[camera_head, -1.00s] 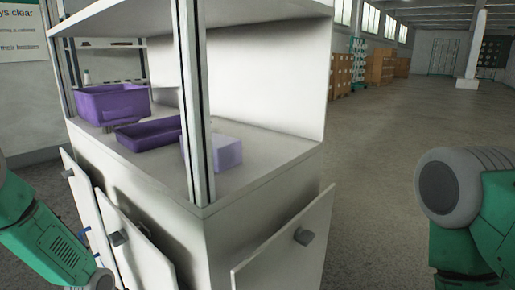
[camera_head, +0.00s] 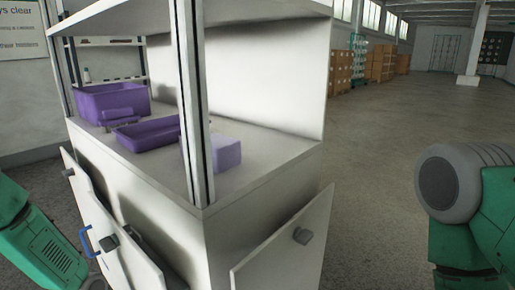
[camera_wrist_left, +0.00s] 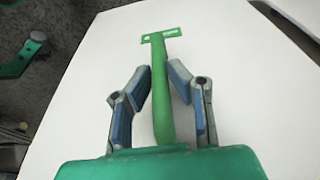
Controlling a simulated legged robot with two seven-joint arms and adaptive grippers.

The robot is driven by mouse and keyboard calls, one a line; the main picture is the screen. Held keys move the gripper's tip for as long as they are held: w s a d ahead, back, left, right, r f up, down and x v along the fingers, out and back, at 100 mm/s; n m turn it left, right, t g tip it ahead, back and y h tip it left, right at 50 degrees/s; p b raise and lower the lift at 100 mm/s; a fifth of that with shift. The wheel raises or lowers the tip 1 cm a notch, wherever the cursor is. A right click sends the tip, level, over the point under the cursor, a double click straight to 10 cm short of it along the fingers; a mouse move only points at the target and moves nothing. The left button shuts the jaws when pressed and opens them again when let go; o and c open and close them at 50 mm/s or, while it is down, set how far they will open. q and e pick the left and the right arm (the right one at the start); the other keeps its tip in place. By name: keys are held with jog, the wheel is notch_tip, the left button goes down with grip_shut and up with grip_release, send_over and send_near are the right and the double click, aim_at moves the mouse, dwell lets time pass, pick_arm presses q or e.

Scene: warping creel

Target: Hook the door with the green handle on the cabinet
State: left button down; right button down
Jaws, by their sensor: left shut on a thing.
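In the left wrist view, a green handle (camera_wrist_left: 160,50) with a T-shaped end plate stands out against a white door panel (camera_wrist_left: 235,60). My left gripper (camera_wrist_left: 164,85) has its blue-padded fingers on either side of the handle and is shut on it. In the head view, one blue finger of my left gripper (camera_head: 88,240) shows at the cabinet's left door (camera_head: 95,210); the green handle cannot be made out there. The white cabinet (camera_head: 180,215) has doors standing ajar on its left and front right sides. My right gripper is out of view.
Purple bins (camera_head: 110,102) and a pale purple box (camera_head: 226,152) stand on the cabinet top. Open floor (camera_head: 410,160) lies to the right.

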pick_arm(q)
jog(key=s+a+p, duration=0.2)
jog(key=s+a, duration=0.1)
jog(key=shift+s+r, duration=0.1)
jog(key=shift+s, duration=0.1)
dwell(0.4)
jog(key=shift+s+a+p, duration=0.45)
jog(key=shift+s+a, duration=0.55)
jog(key=shift+s, duration=0.15)
